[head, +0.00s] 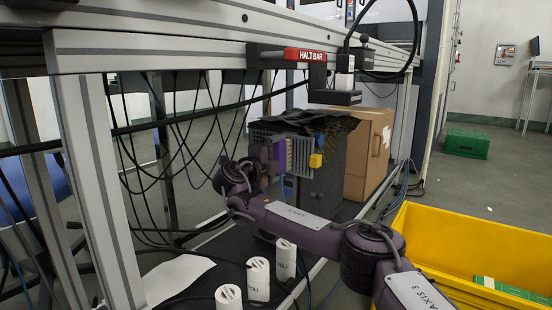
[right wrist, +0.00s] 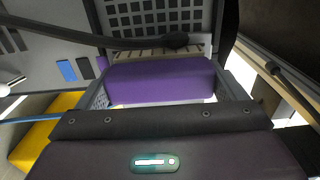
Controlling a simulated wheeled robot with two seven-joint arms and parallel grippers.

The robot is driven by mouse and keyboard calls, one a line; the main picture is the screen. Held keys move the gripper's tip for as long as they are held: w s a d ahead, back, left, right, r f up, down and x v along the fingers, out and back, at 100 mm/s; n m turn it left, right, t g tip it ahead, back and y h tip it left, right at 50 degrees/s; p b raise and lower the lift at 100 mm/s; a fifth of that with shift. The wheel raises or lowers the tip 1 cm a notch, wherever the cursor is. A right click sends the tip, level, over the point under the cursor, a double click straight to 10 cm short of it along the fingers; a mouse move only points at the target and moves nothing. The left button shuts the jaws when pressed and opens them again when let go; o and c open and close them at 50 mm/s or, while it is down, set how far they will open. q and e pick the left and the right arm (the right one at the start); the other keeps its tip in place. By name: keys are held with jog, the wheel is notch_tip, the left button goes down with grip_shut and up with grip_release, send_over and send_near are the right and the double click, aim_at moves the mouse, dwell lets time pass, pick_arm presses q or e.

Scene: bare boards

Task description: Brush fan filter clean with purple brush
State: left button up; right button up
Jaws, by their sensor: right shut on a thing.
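The purple brush (right wrist: 160,82) is between the fingers of my right gripper (right wrist: 162,78), which is shut on it. Its pale bristles (right wrist: 150,54) face a grey panel with rows of square holes (right wrist: 155,18), which looks like the fan filter. I cannot tell whether the bristles touch it. In the head view my right gripper (head: 272,156) is at the left side of a dark grey box unit (head: 325,182), with the brush (head: 282,156) partly showing. My left gripper is not in view.
A dark ragged cover (head: 305,122) lies over the unit. A cardboard box (head: 367,155) stands right behind it. A metal rail with a red halt bar (head: 305,55) and hanging cables crosses above. White cylinders (head: 258,279) stand in front. A yellow bin (head: 460,245) is at right.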

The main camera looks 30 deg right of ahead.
jog(key=shift+s+d, duration=0.3)
jog(key=shift+s, duration=0.35)
jog(key=shift+s+d, duration=0.3)
jog(key=shift+s, duration=0.35)
jog(key=v, duration=0.7)
dwell(0.3)
